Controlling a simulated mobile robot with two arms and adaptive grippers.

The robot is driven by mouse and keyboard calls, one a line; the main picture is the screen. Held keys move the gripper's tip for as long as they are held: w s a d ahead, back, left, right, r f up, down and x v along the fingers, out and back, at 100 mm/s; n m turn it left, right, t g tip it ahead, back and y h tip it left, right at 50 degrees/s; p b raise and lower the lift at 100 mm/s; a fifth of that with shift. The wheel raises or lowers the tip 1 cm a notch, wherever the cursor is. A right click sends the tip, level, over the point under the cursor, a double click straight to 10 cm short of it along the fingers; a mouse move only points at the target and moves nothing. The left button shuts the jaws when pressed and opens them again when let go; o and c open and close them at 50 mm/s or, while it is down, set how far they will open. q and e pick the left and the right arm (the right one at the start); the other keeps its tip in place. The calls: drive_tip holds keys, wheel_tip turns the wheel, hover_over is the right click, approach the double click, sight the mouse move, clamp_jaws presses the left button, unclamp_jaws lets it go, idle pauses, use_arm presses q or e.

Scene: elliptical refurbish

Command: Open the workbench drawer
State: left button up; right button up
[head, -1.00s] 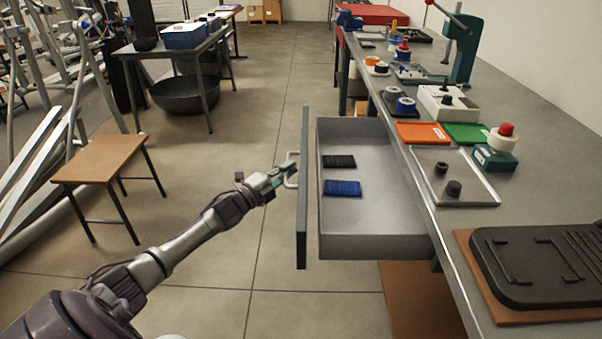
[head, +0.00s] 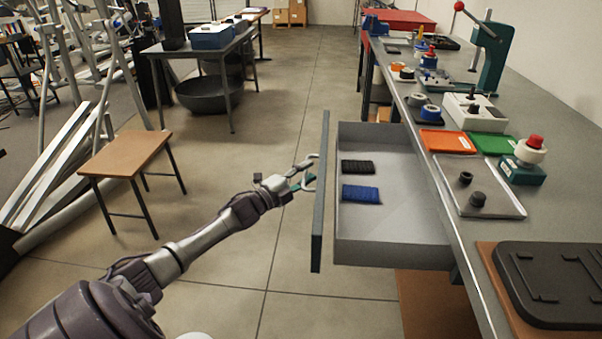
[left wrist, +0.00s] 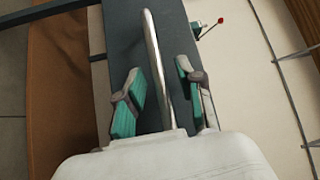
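The workbench drawer (head: 405,215) is pulled well out from the grey workbench (head: 459,226), with its inside showing. A black ribbed item (head: 358,167) and a blue ribbed item (head: 361,194) lie in it. My left gripper (head: 302,176) is at the pale handle (head: 314,178) on the drawer front (head: 318,225). In the left wrist view the handle (left wrist: 158,70) runs between the two teal-padded fingers (left wrist: 162,97). A gap shows on each side of it, so the gripper is open around the handle. My right gripper is not in view.
Parts trays (head: 446,141) and a small press (head: 490,50) stand on the workbench. A brown-topped stool (head: 126,153) stands to the left, with a table (head: 222,55) behind it.

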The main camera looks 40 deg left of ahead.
use_arm(q)
drive_tip(key=v, duration=1.2)
drive_tip(key=shift+a+r, duration=0.1)
